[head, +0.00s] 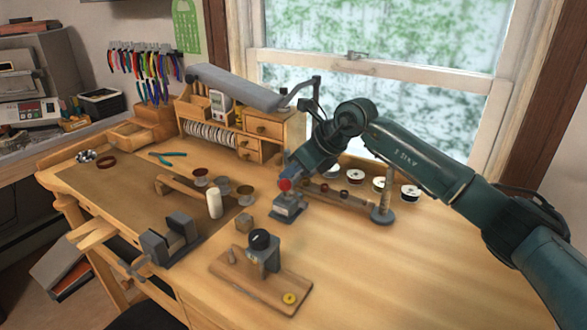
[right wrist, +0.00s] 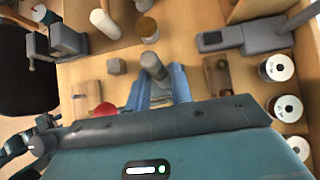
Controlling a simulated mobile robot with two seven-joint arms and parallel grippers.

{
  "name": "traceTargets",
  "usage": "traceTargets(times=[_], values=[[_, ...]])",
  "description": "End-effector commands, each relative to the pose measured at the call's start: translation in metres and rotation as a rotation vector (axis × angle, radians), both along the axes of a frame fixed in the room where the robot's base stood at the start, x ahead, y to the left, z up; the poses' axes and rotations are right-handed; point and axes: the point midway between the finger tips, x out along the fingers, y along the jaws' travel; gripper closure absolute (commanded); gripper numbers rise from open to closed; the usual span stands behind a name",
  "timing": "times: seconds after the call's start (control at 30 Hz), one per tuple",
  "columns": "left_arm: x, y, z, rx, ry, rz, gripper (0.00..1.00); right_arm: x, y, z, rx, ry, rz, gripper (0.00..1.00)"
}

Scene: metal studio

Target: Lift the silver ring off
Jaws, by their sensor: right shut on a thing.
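My right gripper (head: 292,193) is low over the middle of the bench in the head view. In the right wrist view its blue fingers (right wrist: 158,88) are shut on a grey rounded piece (right wrist: 152,64), which shows between and beyond the tips. I cannot tell whether this piece is the silver ring or what bears it; no clear ring shape shows at the fingers. A small stand with a grey base (head: 286,213) is just below the gripper, and a red ball (head: 285,185) shows beside the fingers, also in the wrist view (right wrist: 103,110). My left gripper is out of view.
The bench's front right is clear.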

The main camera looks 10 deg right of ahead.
Motion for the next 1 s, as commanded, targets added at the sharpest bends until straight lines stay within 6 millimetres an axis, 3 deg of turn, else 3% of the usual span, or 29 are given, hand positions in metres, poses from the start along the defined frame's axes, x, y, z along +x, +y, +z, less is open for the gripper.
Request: traceTargets(times=[0.27, 0.7, 1.0], values=[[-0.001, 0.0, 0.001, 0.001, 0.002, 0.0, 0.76, 0.0, 0.0, 0.003, 0.001, -0.001, 0.0, 0.93], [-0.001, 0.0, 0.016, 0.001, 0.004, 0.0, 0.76, 0.0, 0.0, 0.029, 0.0, -0.001, -0.001, 0.93], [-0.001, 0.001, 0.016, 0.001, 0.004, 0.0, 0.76, 0.0, 0.0, 0.029, 0.0, 0.0, 0.0, 0.93]])
